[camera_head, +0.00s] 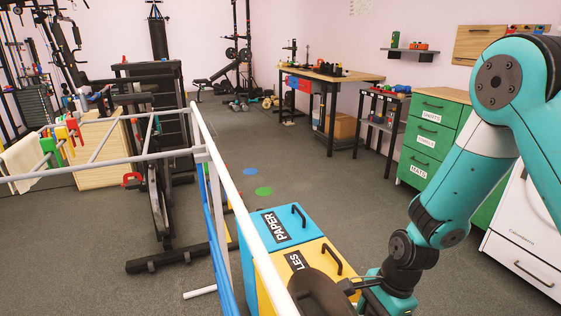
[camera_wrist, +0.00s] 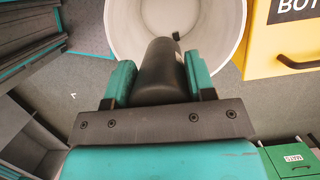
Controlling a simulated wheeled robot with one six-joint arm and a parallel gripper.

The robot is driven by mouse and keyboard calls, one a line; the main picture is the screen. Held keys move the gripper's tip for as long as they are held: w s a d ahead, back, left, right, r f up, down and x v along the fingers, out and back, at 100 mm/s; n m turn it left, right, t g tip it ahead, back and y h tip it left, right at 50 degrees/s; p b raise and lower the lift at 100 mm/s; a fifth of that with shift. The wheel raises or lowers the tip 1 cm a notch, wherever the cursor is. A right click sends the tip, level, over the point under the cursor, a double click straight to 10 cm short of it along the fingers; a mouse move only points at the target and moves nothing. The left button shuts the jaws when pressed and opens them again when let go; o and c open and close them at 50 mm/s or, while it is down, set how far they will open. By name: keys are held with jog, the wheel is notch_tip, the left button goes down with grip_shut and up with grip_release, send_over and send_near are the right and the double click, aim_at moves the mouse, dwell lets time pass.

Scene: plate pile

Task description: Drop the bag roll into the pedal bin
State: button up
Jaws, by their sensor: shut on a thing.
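My gripper (camera_wrist: 160,80) is shut on the bag roll (camera_wrist: 160,72), a black cylinder between its two teal fingers. In the wrist view the far end of the roll overlaps the round opening of a pale grey bin (camera_wrist: 122,25), which looks like the pedal bin. The opening is uncovered and the roll's height above it is hard to judge. In the head view my gripper (camera_head: 362,291) is low at the bottom edge, beside a dark rounded shape (camera_head: 316,292); I cannot tell whether that is the bin's lid. The roll is not clear there.
A yellow bin (camera_head: 302,262) and a blue bin marked PAPER (camera_head: 268,221) stand beside my gripper. The yellow bin also shows in the wrist view (camera_wrist: 280,60). A white rail (camera_head: 235,200) runs close on their left. Green drawers (camera_head: 428,140) stand right; floor behind is open.

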notch_tip(320, 180, down, 5)
jog(key=b, duration=0.5)
jog(key=shift+f, duration=0.15)
jog(key=o, duration=1.1)
jog(key=p+v, duration=0.4)
jog(key=v, duration=1.3)
jog(key=shift+r+p, duration=0.3)
jog(key=shift+p, duration=0.05)
